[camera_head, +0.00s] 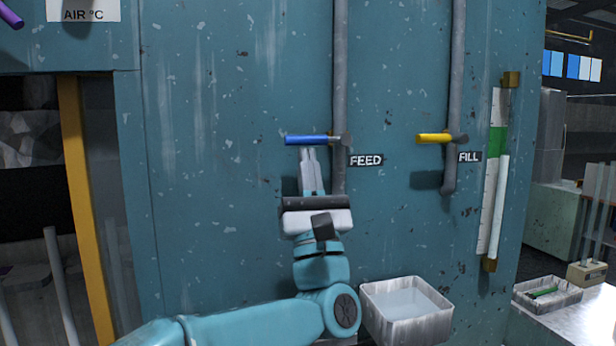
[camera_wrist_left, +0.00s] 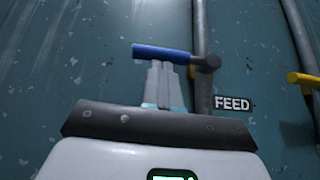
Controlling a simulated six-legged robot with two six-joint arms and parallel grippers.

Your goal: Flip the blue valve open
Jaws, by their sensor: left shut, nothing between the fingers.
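The blue valve handle (camera_head: 308,140) sticks out level to the left from the grey FEED pipe (camera_head: 340,80) on the teal panel. It also shows in the left wrist view (camera_wrist_left: 160,53). My left gripper (camera_head: 308,152) is shut and empty, pointing up, with its fingertips just under the handle, near its middle. In the wrist view the fingertips (camera_wrist_left: 160,64) appear right below the handle. I cannot tell whether they touch it. My right gripper is not in view.
A yellow valve handle (camera_head: 432,138) sits on the FILL pipe (camera_head: 456,70) to the right. A level gauge (camera_head: 491,170) is at the panel's right edge. A metal basin with liquid (camera_head: 407,318) stands below. A tray (camera_head: 547,296) lies on the bench at right.

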